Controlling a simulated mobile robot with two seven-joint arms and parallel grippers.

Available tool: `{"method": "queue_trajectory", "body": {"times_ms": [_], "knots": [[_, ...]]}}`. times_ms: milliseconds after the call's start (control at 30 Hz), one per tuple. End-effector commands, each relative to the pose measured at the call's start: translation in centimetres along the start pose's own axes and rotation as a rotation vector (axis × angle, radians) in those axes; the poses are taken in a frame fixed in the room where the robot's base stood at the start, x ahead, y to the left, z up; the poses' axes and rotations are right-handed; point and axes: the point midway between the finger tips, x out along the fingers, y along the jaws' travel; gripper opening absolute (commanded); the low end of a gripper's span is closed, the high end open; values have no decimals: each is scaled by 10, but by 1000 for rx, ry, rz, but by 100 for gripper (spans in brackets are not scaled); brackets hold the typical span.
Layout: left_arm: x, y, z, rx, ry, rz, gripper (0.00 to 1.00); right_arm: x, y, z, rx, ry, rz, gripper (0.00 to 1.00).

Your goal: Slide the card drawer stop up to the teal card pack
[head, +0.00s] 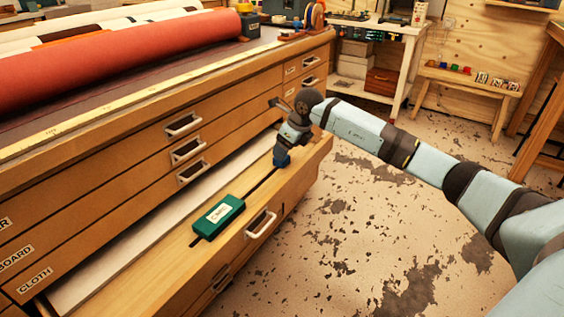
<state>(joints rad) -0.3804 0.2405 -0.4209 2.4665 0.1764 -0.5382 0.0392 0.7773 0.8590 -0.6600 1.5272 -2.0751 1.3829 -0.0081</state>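The teal card pack (218,216) with a white label lies in the open drawer (130,272), across a dark slot that runs along its wooden floor. My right gripper (285,148) comes down right over the blue block. Its dark body hides the block's top, and its fingers are too small and covered to read. My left gripper is not in view.
The drawer's metal handle (261,224) sticks out at its front. Closed drawers with handles rise behind it, below a worktop with a red roll (130,62). A white shelf unit (385,55) and a small bench (470,85) stand at the back.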

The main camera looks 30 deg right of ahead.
Motion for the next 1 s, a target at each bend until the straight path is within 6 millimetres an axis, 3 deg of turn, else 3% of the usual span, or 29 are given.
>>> {"method": "queue_trajectory", "body": {"times_ms": [33, 200, 633, 667, 933, 1000], "knots": [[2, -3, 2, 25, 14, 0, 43, 14, 0, -1, 1, 0, 2, 72], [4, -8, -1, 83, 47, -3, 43, 35, 0, -1, 2, 0, 1, 72], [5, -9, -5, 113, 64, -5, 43, 44, 0, 0, 0, -1, 1, 72], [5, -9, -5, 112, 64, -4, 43, 44, 0, 0, 0, -1, 1, 70], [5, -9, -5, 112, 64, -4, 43, 44, 0, 0, 0, -1, 1, 8], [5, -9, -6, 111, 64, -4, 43, 44, 1, 0, 0, -1, 1, 4]]}}
